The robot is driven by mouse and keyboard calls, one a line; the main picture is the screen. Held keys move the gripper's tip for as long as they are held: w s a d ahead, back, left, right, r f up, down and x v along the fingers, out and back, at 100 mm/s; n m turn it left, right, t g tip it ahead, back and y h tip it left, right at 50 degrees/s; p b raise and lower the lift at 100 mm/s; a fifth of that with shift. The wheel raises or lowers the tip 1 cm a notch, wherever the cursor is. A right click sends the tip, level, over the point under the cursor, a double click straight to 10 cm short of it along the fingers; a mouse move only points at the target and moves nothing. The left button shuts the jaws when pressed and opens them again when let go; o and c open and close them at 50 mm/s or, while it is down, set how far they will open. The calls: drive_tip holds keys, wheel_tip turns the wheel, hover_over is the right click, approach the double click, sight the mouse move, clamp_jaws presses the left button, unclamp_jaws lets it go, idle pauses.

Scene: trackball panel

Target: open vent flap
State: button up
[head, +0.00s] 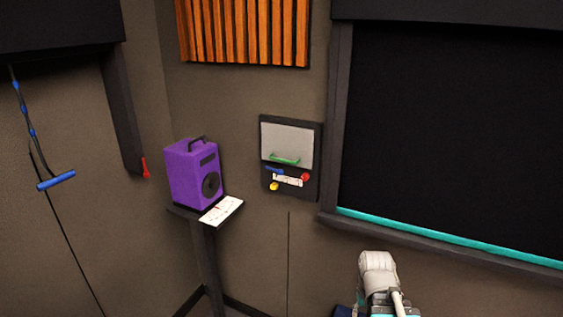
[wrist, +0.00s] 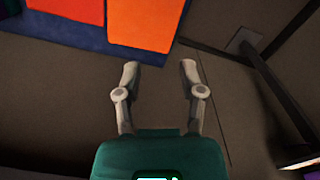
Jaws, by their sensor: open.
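The vent flap (head: 287,145) is a light grey plate in a dark panel (head: 313,160) on the wall, in the middle of the head view. It looks closed. A green handle (head: 284,160) runs along its lower part. My gripper shows in the wrist view (wrist: 160,75) with its two fingers spread and nothing between them. In the head view only part of my arm shows at the bottom right, well below the panel and apart from it. The flap is not seen in the wrist view.
Below the flap the panel has a red knob (head: 305,177), a yellow knob (head: 274,186) and a white label. A purple speaker (head: 192,175) stands on a stand left of it. A dark window with a teal sill strip (head: 440,237) is at the right.

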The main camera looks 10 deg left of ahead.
drive_tip(key=w+a+r+n+t+h+p, duration=0.35)
drive_tip(key=w+r+p, duration=0.2)
drive_tip(key=w, duration=0.55)
drive_tip(key=n+t+h+p, duration=0.2)
drive_tip(key=n+t+p, duration=0.6)
drive_tip(key=n+t, duration=0.3)
approach(283, 161)
drive_tip(key=v, duration=0.3)
drive_tip(key=shift+a+r+m, duration=0.15)
drive_tip(key=shift+a+m, duration=0.05)
drive_tip(key=shift+m, duration=0.05)
drive_tip(key=b+x, duration=0.3)
drive_tip(key=x, duration=1.1)
drive_tip(key=shift+s, duration=0.1)
clamp_jaws()
